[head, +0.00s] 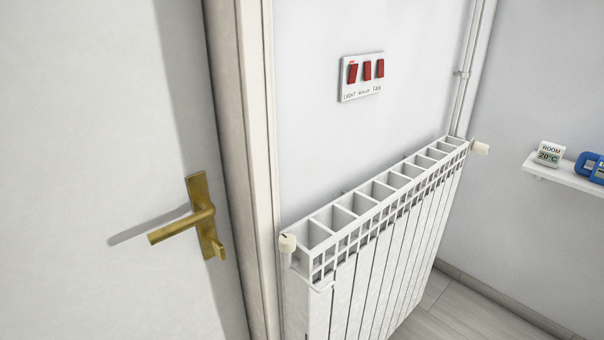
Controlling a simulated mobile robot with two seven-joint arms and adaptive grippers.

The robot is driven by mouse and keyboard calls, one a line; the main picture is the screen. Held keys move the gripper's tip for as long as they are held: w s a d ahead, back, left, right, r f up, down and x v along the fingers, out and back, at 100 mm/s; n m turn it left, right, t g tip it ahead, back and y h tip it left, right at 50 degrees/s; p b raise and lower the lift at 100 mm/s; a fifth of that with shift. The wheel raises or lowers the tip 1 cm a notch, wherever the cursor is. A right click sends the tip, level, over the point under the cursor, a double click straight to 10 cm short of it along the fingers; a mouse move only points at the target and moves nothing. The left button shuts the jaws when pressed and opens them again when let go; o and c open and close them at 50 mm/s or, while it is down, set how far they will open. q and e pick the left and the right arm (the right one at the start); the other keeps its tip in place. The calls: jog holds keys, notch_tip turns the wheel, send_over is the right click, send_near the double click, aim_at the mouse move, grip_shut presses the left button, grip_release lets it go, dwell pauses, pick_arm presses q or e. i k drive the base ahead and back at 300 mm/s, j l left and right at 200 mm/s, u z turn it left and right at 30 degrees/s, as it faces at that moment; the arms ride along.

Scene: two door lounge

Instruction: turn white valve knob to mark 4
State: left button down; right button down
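A white radiator (355,225) hangs on the wall in the middle of the head view. A small cream-white knob (287,243) with a dark mark on top sits at its near left corner. A second cream-white knob (480,148) sticks out at its far right end, by the pipe. Any numbers on either knob are too small to read, so I cannot tell their settings. Neither of my grippers is in view.
A white door with a brass handle (182,228) is at the left. A panel of red switches (362,77) is on the wall above the radiator. At the right, a shelf (565,175) holds a room display (549,154) reading 20°C and a blue object (590,166).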

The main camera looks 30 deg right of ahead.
aim_at(477, 147)
jog(key=z, duration=1.4)
